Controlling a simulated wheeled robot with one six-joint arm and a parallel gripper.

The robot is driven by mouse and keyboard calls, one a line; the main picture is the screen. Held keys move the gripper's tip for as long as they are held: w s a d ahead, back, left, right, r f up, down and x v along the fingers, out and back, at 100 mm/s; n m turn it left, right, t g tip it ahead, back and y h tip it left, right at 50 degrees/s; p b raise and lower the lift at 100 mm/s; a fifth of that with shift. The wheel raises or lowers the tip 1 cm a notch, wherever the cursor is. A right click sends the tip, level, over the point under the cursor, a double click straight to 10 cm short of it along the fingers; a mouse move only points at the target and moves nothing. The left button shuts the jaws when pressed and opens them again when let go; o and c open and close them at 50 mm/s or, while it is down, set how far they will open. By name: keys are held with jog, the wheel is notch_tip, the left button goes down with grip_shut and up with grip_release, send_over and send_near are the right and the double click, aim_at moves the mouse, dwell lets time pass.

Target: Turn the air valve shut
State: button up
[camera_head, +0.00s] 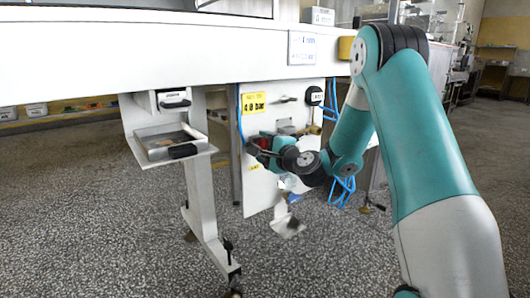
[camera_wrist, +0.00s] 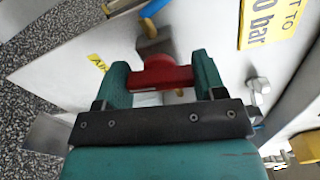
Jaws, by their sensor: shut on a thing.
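The air valve's red handle (camera_wrist: 165,76) sits between the two green fingers of my gripper (camera_wrist: 162,75) in the wrist view. A metal valve body (camera_wrist: 153,42) shows just beyond the handle. In the head view my gripper (camera_head: 258,146) is at the left side of the white panel (camera_head: 262,192), under the machine. There the handle is mostly hidden by my gripper and arm. My gripper is shut on the red handle. The full angle of the handle is hard to tell.
A yellow "4.0 bar" sign (camera_head: 254,101) is on the panel above my gripper. Blue hoses (camera_head: 341,190) hang to the right. A metal tray (camera_head: 172,143) juts out at the left. The machine's white frame (camera_head: 215,60) overhangs the panel.

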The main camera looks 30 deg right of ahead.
jog(key=shift+a+f+n+b, duration=0.1)
jog(key=shift+n+b, duration=0.35)
jog(key=shift+n, duration=0.65)
jog(key=o, duration=0.9)
jog(key=s+b, duration=0.4)
jog(key=s, duration=0.1)
jog(key=s+b, duration=0.4)
jog(key=s, duration=0.2)
jog(key=s+b, duration=0.4)
jog(key=s, duration=0.2)
jog(key=shift+s+d+b, duration=0.25)
jog(key=shift+d+b, duration=0.1)
